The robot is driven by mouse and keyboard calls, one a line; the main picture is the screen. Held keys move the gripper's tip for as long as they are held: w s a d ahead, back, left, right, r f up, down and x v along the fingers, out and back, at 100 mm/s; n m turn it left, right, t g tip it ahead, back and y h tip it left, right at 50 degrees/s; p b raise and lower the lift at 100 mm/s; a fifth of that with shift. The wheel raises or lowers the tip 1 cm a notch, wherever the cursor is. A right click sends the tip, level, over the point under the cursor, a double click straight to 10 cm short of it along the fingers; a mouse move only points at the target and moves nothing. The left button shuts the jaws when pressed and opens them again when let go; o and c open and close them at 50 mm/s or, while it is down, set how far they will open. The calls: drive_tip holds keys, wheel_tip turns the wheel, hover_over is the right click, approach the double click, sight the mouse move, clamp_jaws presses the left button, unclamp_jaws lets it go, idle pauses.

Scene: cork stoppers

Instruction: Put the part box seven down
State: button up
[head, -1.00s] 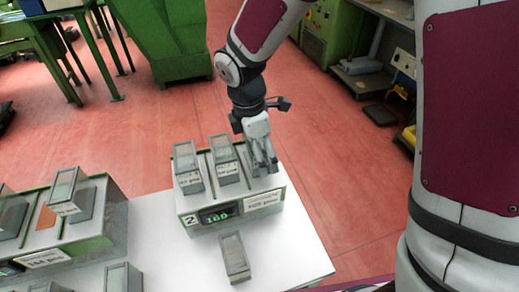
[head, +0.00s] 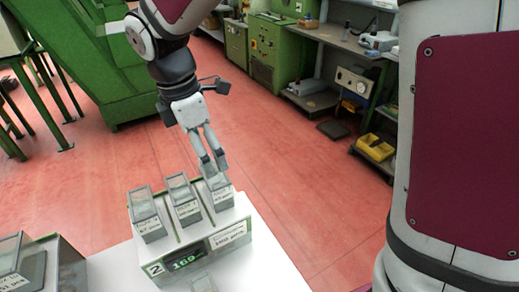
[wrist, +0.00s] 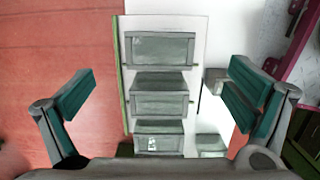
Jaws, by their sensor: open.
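Three small clear-fronted grey boxes stand side by side on the scale marked 2 (head: 218,250). They are the left box (head: 146,214), the middle box (head: 183,200) and the right box (head: 219,196). Their labels are too small to tell which is part box seven. My gripper (head: 213,165) is open and empty, with its fingertips just above the right box. In the wrist view, the spread fingers (wrist: 165,100) stand on both sides of a column of three boxes, topped by one box (wrist: 160,48).
A second unit (head: 70,270) stands at the lower left. White table (head: 265,265) is bare right of the scale. Green machines and a bench stand behind.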

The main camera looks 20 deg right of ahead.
drive_tip(key=s+d+r+m+t, duration=0.2)
drive_tip(key=s+d+r+m, duration=0.1)
drive_tip(key=s+d+m, duration=0.4)
drive_tip(key=s+d+r+m+t+y, duration=0.1)
drive_tip(key=s+d+r+m, duration=0.3)
drive_tip(key=s+d+m, duration=0.4)
drive_tip(key=s+m+t, duration=0.1)
drive_tip(key=s+m, duration=0.3)
drive_tip(key=m, duration=0.1)
drive_tip(key=shift+d+y, duration=0.3)
